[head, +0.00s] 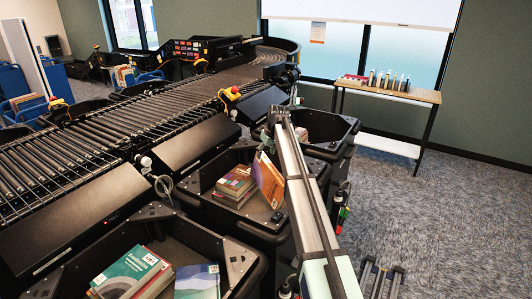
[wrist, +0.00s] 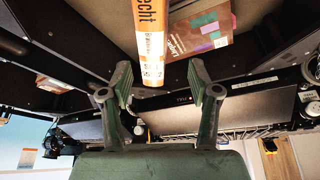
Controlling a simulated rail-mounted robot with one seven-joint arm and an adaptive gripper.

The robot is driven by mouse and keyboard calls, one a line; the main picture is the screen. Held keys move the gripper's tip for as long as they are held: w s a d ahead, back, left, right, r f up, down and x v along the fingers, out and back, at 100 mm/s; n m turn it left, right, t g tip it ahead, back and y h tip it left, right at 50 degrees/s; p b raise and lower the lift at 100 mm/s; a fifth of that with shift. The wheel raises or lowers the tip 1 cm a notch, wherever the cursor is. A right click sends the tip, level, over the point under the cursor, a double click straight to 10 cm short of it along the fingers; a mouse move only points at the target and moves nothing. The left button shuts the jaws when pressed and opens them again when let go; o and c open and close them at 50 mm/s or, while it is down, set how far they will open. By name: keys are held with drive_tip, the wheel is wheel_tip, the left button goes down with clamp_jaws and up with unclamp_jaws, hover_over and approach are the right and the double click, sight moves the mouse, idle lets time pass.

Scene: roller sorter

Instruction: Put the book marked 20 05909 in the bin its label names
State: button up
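An orange book (head: 268,181) stands tilted in the middle bin (head: 240,225), beside a stack of flat books (head: 236,184). In the wrist view the orange book's spine (wrist: 150,30) points toward my gripper (wrist: 160,85), with a white label at its near end. I cannot read the label's number, so I cannot tell whether this is book 20 05909. My gripper is open, its two fingers apart on either side of the spine's label end, with visible gaps. In the head view the arm hides part of the bin, and the fingers cannot be made out.
A near bin (head: 200,240) holds green and blue books (head: 132,272). A further bin (head: 325,130) stands behind my arm. The roller conveyor (head: 90,140) with black chutes (head: 200,141) runs along the left. A wooden table (head: 405,94) with books stands at the back right. The carpet on the right is mostly clear.

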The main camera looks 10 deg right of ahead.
drive_tip(key=shift+f, duration=0.1)
drive_tip(key=v, duration=1.2)
idle(0.6)
